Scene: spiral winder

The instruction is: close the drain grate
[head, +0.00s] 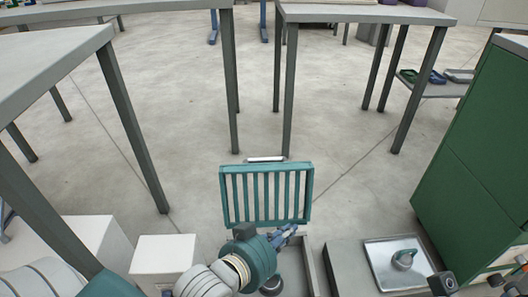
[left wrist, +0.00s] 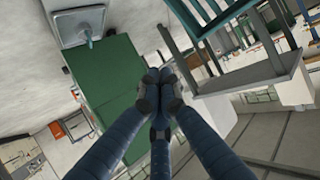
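The drain grate (head: 223,196) is a teal slatted frame in the head view. It stands raised, with a pale handle (head: 265,159) along its top edge. Below it a grey-walled pit (head: 311,268) shows partly; my left arm hides the rest. My left gripper (head: 291,230) is at the grate's lower right in the picture; contact cannot be told. In the left wrist view its fingers (left wrist: 159,90) meet at the tips with nothing seen between them, and teal bars (left wrist: 215,18) show at the top right. Only parts of my right arm show at the bottom right; its fingers are unclear.
A green cabinet (head: 475,150) stands at the right. White boxes (head: 162,259) are at the lower left. Grey tables (head: 365,13) stand beyond.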

